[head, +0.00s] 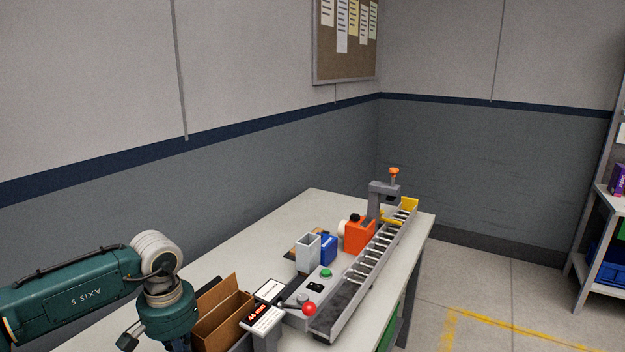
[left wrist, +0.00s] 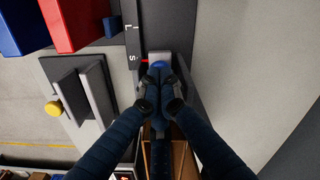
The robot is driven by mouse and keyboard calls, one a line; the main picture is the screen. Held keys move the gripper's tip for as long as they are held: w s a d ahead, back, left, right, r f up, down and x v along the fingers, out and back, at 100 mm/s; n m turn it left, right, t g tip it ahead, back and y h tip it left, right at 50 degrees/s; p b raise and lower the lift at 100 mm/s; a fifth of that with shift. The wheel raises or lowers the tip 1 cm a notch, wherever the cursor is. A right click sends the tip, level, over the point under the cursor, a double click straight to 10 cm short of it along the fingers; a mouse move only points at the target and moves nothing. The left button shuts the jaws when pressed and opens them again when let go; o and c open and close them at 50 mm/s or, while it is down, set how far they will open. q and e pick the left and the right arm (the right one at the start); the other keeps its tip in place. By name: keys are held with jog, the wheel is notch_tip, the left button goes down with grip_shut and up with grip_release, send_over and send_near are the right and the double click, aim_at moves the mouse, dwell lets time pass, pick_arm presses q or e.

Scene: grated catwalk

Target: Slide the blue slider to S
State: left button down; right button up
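The blue slider (left wrist: 159,65) shows in the left wrist view as a blue patch on a grey block, partly hidden by my fingertips. A dark scale strip (left wrist: 132,35) lies to its left, lettered L and S, and a red mark at the slider's left side is about level with the S. My left gripper (left wrist: 160,78) has its fingertips together right at the slider's near side; whether they touch it is unclear. In the head view my left arm comes in from the left and its fingers are out of the frame. I cannot make out the slider there. My right gripper is not in view.
On the table (head: 312,207) stand a cardboard box (head: 222,312), a small display (head: 262,318), a red-ball lever (head: 309,309), a green button (head: 326,273), a blue bin (head: 328,250), an orange device (head: 359,236) and a long roller conveyor (head: 377,258). A shelf stands at far right.

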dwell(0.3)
pick_arm(q)
jog(key=shift+r+p, duration=0.6)
jog(key=shift+r, duration=0.3)
jog(key=shift+r+p, duration=1.05)
jog(key=shift+r, duration=1.05)
